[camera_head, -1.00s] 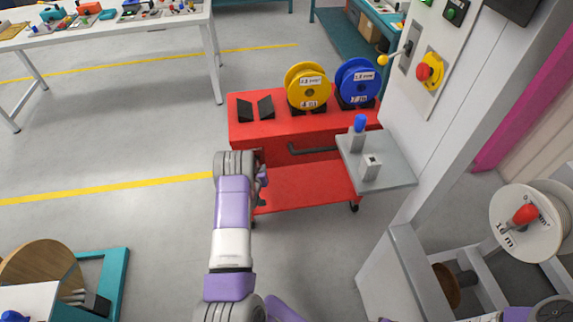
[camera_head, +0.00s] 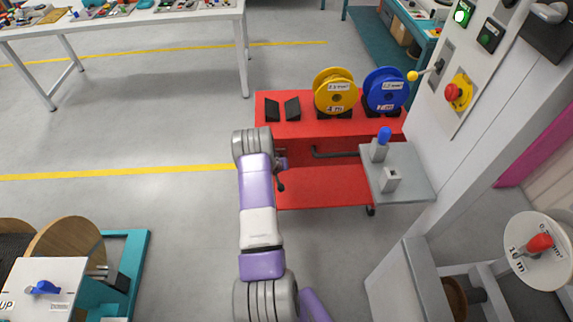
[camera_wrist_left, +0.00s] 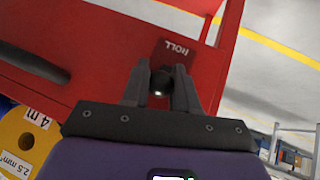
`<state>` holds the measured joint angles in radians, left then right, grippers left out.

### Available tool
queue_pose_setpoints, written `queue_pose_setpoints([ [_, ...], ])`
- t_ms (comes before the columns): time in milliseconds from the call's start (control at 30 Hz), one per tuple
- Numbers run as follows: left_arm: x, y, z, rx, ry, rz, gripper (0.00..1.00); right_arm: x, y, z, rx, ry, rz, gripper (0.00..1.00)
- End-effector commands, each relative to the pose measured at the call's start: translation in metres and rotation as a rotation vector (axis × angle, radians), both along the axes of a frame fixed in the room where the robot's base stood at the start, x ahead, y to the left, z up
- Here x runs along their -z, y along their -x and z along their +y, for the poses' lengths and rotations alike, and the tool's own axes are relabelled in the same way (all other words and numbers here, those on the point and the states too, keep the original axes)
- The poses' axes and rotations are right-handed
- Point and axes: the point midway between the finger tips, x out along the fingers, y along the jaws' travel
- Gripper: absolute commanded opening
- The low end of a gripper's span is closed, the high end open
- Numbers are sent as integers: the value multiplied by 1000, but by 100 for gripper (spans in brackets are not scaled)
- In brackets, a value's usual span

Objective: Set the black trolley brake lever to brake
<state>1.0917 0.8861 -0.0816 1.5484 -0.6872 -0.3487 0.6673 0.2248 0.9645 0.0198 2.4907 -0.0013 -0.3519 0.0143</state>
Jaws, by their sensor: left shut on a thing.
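The red trolley (camera_head: 325,185) stands ahead, right of my left arm. Its black brake lever (camera_wrist_left: 160,82) shows in the left wrist view as a dark rounded knob between my left fingers. My left gripper (camera_wrist_left: 161,76) is shut on this knob. A dark red label reading "ROLL" (camera_wrist_left: 177,49) lies on the trolley just beyond the fingertips, upside down in this view. In the head view my left gripper (camera_head: 281,165) is at the trolley's left end, partly hidden by my wrist. The lever's shaft and exact setting are hard to make out. My right gripper is not in view.
A yellow reel (camera_head: 334,92) and a blue reel (camera_head: 385,92) stand on the trolley top. A grey shelf (camera_head: 415,183) on the machine at right overhangs the trolley's right side. A teal stand (camera_head: 133,255) is at lower left. Floor left of the trolley is clear.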

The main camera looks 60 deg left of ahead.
Motion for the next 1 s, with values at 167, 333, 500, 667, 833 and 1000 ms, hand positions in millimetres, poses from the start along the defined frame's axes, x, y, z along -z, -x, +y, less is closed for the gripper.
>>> queue_pose_setpoints([
  [167,2,1,-1,0,7,6,0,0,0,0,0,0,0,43],
  [333,2,1,-2,0,7,6,0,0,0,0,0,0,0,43],
  [500,2,1,-1,-1,6,6,50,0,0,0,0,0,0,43],
  [667,1,1,-1,0,4,4,52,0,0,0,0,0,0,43],
  [833,-1,2,-1,0,3,4,52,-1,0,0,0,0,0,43],
  [1000,-16,11,-9,-2,3,4,52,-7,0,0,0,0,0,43],
])
